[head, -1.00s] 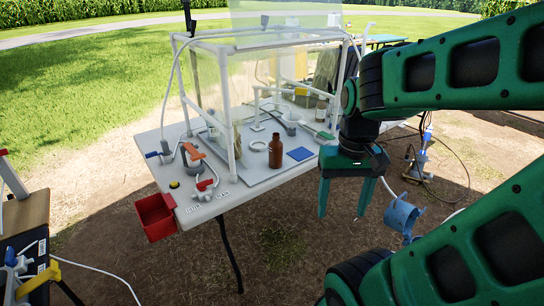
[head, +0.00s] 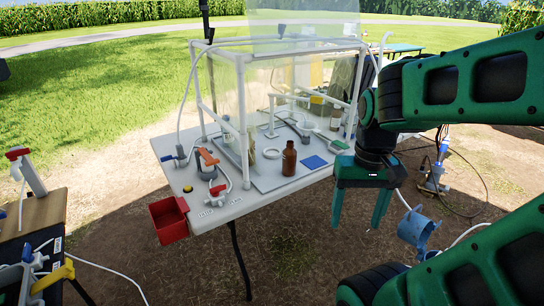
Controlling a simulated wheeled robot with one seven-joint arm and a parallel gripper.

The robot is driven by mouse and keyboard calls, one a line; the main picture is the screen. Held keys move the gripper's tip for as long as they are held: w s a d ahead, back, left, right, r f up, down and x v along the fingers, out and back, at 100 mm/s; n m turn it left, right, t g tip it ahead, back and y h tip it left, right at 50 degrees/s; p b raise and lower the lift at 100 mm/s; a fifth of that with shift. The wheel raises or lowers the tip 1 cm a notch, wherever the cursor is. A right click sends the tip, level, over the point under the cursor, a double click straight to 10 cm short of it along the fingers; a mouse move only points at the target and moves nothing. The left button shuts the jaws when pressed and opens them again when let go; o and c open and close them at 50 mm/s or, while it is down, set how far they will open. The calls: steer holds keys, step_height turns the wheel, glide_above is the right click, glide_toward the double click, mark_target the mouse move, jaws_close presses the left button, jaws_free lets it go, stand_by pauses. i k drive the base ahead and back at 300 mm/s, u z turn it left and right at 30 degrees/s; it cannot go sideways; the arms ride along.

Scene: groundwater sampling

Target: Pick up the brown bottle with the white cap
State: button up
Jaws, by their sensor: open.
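A small bottle with a white cap (head: 336,119) stands on the table near its right back, inside the clear-walled frame; its body looks brownish with a pale label, though it is small in the picture. A larger brown bottle (head: 289,160) stands upright at the front of the grey tray, with no white cap visible. My gripper (head: 358,210) is open and empty, fingers pointing down, just off the table's right front edge. It is to the right of and nearer than both bottles, touching neither.
The white table (head: 240,204) carries a white pipe frame (head: 242,130) with clear sheets. A white ring (head: 271,153) and a blue square (head: 314,162) lie near the larger bottle. A red bin (head: 169,219) hangs at the table's left corner. A blue clamp-like part (head: 415,229) is right of my gripper.

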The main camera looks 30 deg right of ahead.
mark_target(289, 154)
steer(key=k, duration=1)
steer(key=z, duration=0.5)
steer(key=i, duration=0.9)
steer(key=u, duration=0.05)
